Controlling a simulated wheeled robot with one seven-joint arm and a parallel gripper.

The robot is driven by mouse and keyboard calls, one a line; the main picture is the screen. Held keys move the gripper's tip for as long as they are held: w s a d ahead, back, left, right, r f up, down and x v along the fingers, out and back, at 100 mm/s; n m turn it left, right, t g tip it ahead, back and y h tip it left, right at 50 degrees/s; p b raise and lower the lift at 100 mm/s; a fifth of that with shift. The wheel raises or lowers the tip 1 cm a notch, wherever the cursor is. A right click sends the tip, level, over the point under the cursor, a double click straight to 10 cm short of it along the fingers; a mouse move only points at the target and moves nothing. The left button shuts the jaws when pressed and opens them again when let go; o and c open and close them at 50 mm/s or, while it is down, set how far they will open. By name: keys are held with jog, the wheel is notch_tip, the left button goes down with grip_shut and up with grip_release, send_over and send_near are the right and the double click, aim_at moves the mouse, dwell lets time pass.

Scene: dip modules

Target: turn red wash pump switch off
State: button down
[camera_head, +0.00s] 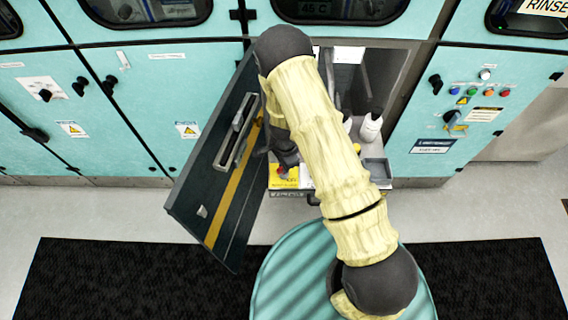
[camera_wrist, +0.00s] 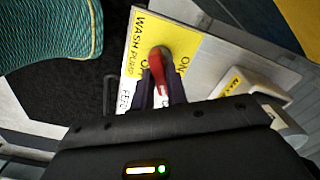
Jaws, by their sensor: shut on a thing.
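The red wash pump switch (camera_wrist: 157,66) is a red lever on a dark round base, on a yellow plate (camera_wrist: 134,60) lettered WASH PUMP. In the wrist view its lever points down the picture, between my fingers. My gripper (camera_wrist: 160,92) is shut on the lever, and the fingers hide its lower end. In the head view the yellow plate (camera_head: 281,184) lies in the open cabinet bay, with my gripper (camera_head: 284,160) over it. A bit of red shows there under the gripper, and my arm hides part of the plate.
A dark cabinet door (camera_head: 196,190) stands open left of my gripper. A white bottle (camera_head: 371,128) stands in the bay right of my arm. A second yellow-labelled block (camera_wrist: 243,86) is right of the switch. Black mats (camera_head: 100,285) cover the floor in front.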

jog(key=m+p, duration=0.1)
jog(key=m, duration=0.5)
jog(key=shift+a+r+p, duration=0.1)
jog(key=shift+p, duration=0.2)
jog(key=shift+w, duration=0.1)
jog(key=c, duration=1.4)
grip_release()
notch_tip(320, 180, up, 17)
jog(key=shift+r, duration=0.15)
